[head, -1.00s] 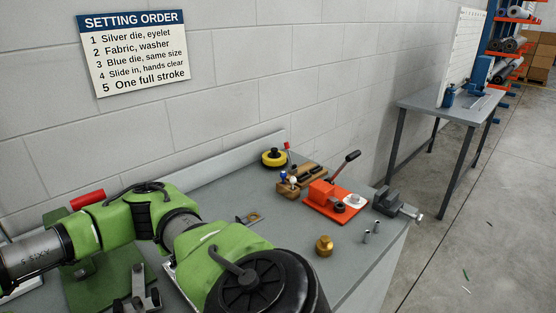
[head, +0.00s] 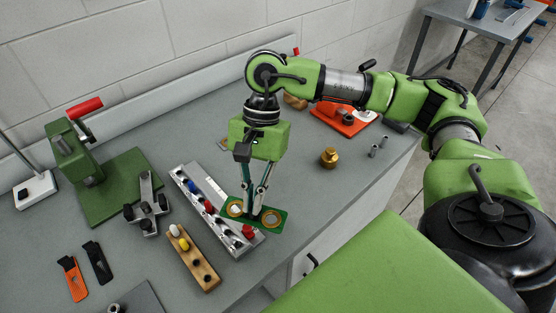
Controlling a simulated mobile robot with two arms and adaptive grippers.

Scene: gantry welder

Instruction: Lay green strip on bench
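A green strip (head: 271,217) with two brass eyelets shows near the front edge of the grey bench (head: 330,205), over the front part of a silver rail. My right gripper (head: 253,213) points down from above, its two slim fingertips close together at the strip's middle. It looks shut on the strip, between the eyelets. Whether the strip touches the rail or hangs just above it I cannot tell. My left gripper is not in view.
The silver rail (head: 203,205) holds coloured pieces; a wooden block (head: 197,262) lies beside it. A green press (head: 80,155) stands left, an orange tool (head: 342,118) and brass piece (head: 329,156) right. Bare bench lies between the rail and the brass piece.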

